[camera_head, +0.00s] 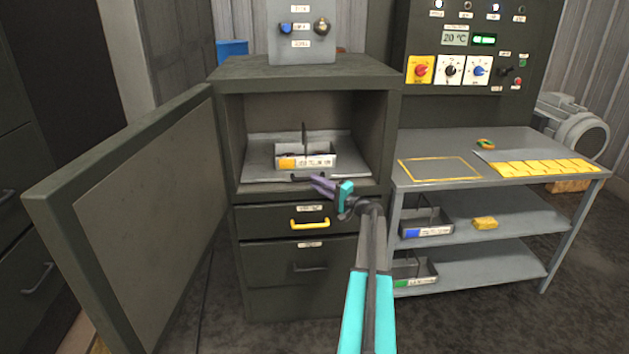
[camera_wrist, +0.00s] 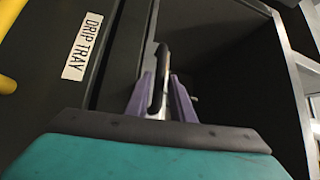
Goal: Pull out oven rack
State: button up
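The oven is a dark grey cabinet (camera_head: 303,72) with its door (camera_head: 150,200) swung open to the left. Inside, a flat grey rack (camera_head: 262,168) lies at the bottom of the cavity, with a dark bar handle (camera_head: 300,177) at its front edge. A small divided bin (camera_head: 315,162) with a yellow and white label stands on the rack. My gripper (camera_head: 318,182) is at the right part of this handle. In the wrist view its two purple fingers stand either side of the dark handle (camera_wrist: 160,85), with a narrow gap seeming to show beside it.
Below the cavity are a drawer with a yellow handle (camera_head: 310,223) and one with a dark handle (camera_head: 310,267). A "DRIP TRAY" label (camera_wrist: 82,46) shows close to my gripper. A shelved bench (camera_head: 520,150) stands to the right. The open door bounds the left side.

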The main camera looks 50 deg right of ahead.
jog(key=shift+w+a+r, duration=0.1)
jog(key=shift+w, duration=0.9)
jog(key=shift+c, duration=0.5)
